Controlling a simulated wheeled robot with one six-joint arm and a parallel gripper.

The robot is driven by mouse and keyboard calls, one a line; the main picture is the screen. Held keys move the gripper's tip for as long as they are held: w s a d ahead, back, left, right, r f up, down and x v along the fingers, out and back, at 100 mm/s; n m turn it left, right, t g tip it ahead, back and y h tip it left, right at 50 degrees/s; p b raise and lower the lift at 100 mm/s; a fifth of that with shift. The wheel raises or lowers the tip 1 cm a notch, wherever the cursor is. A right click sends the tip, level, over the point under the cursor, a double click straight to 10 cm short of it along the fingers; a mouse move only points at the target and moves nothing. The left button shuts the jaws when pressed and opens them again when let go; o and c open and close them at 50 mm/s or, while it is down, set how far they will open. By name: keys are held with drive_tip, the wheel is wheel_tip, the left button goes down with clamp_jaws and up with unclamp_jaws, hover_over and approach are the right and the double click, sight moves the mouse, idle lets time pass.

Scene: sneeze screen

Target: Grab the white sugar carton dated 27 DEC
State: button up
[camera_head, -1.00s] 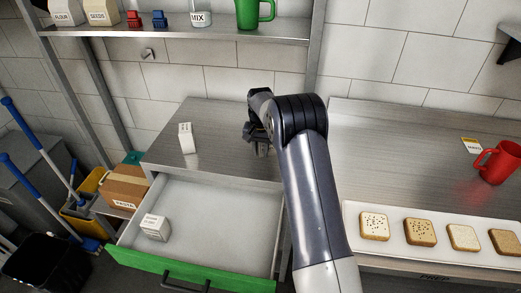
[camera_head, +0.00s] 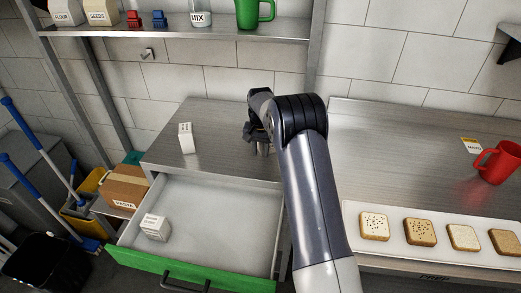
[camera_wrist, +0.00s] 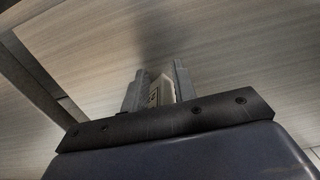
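A small white carton (camera_head: 186,138) stands upright on the steel counter left of my gripper. Another white carton (camera_head: 155,228) with dark print lies in the open drawer. Their dates are too small to read. My gripper (camera_head: 262,148) points down over the right part of the counter, apart from both cartons. In the wrist view my gripper's fingers (camera_wrist: 159,88) are apart, with a pale, dark-printed thing (camera_wrist: 160,91) showing between them. I cannot tell whether it is held or lies beyond the fingers. My arm hides part of the counter.
The green-fronted drawer (camera_head: 190,272) stands open below the counter (camera_head: 222,128). A tray (camera_head: 390,254) of bread slices and a red mug (camera_head: 497,163) are at the right. A shelf (camera_head: 180,34) hangs above. A cardboard box (camera_head: 124,186) is at the left.

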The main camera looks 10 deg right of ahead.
drive_tip(key=o, duration=1.4)
drive_tip(key=shift+o, duration=0.2)
